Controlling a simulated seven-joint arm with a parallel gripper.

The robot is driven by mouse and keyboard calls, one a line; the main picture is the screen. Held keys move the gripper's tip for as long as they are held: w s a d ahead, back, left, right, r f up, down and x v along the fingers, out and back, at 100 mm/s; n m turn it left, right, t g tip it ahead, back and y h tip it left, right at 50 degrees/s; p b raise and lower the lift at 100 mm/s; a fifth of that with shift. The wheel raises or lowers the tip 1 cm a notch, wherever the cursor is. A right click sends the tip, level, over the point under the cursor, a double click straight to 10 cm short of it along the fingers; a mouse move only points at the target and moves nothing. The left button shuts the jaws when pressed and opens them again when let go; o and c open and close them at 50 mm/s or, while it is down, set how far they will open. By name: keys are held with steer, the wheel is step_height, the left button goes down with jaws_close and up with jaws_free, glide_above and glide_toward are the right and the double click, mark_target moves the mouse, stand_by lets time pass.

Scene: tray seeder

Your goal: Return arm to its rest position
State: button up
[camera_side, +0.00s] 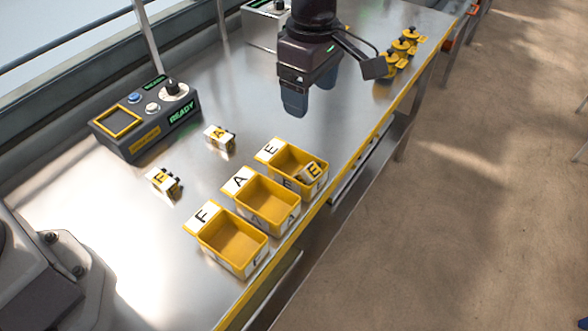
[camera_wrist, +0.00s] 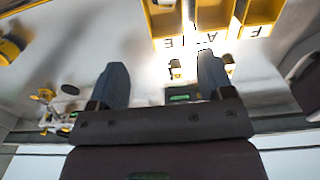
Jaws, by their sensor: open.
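My gripper (camera_side: 309,96) hangs above the metal bench in the side view, up and back from the bins. In the wrist view its two blue-grey fingers (camera_wrist: 164,84) stand well apart with nothing between them. In the side view, three yellow bins stand in a row near the bench's front edge: the F bin (camera_side: 237,268), the A bin (camera_side: 266,220) and the E bin (camera_side: 300,186). A block marked E (camera_side: 311,172) lies in the E bin. The F and A bins look empty. A block marked A (camera_side: 218,137) and a block marked F (camera_side: 162,182) lie on the bench.
A control box (camera_side: 147,128) with a green READY display stands at the bench's left. A thin pole rises behind it. Several yellow-and-black knobbed parts (camera_side: 404,46) stand at the back right. A grey box (camera_side: 262,26) is behind my gripper. The middle of the bench is clear.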

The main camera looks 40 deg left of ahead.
steer(key=shift+r, duration=1.6)
steer(key=s+a+r+m+t, duration=0.2)
steer(key=s+a+m, duration=0.4)
steer(key=s, duration=0.3)
steer(key=s+a+r+m+t, duration=0.1)
steer(key=s+a+r+m, duration=0.4)
steer(key=s+a, duration=0.4)
steer(key=s+a+r+m+t, duration=0.2)
steer(key=s+a+r+m, duration=0.2)
steer(key=s+a+m, duration=0.3)
steer(key=s, duration=0.2)
steer(key=shift+s+a+r+t, duration=0.2)
steer(key=shift+s+a+t, duration=0.1)
steer(key=shift+s+a, duration=0.1)
steer(key=shift+c, duration=0.3)
